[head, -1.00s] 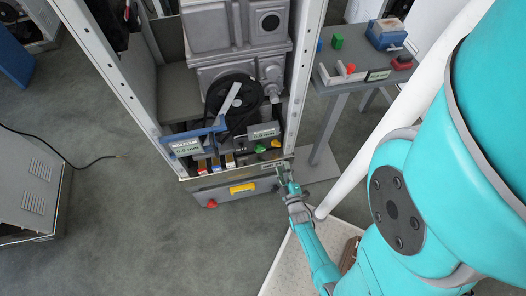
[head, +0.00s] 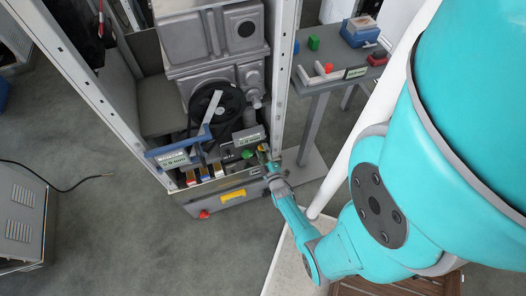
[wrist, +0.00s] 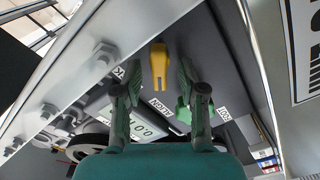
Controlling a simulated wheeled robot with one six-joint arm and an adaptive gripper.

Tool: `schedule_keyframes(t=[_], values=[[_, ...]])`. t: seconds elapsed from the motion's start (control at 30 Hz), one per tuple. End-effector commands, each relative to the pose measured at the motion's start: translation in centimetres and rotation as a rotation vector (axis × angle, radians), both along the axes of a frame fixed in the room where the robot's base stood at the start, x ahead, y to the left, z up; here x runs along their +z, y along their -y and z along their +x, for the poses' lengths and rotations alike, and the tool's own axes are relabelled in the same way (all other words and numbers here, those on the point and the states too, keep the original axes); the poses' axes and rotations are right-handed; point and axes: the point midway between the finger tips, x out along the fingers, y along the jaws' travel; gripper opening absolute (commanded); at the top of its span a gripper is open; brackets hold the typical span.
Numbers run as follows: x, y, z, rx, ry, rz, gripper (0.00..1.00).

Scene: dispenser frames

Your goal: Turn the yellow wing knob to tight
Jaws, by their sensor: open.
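The yellow wing knob (wrist: 158,65) shows in the wrist view, with a forked lower end. It lies between and ahead of the two fingertips of my gripper (wrist: 159,78), which are open and apart from each other. I see no contact between fingers and knob. A green knob (wrist: 183,112) sits lower, close beside the right finger. In the head view my gripper (head: 267,157) is at the lower right corner of the dispenser frame, right of the green knob (head: 247,154). The yellow knob is mostly hidden there.
A metal post with bolts (wrist: 105,52) runs close on the left in the wrist view. In the head view a black wheel (head: 212,103) and a blue bar (head: 178,148) are inside the frame. A grey side table (head: 335,82) with coloured parts stands to the right.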

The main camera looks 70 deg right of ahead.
Motion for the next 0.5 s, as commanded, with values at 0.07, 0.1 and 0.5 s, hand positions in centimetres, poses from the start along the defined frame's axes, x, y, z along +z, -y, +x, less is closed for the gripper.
schedule_keyframes(t=[0.07, 0.1, 0.5], values=[[0.0, 0.11, 0.09, 0.0, 0.0, 0.0, 0.41], [0.0, 0.11, 0.1, 0.0, 0.0, 0.0, 0.41], [0.01, 0.09, 0.07, 0.0, 0.0, 0.0, 0.0]])
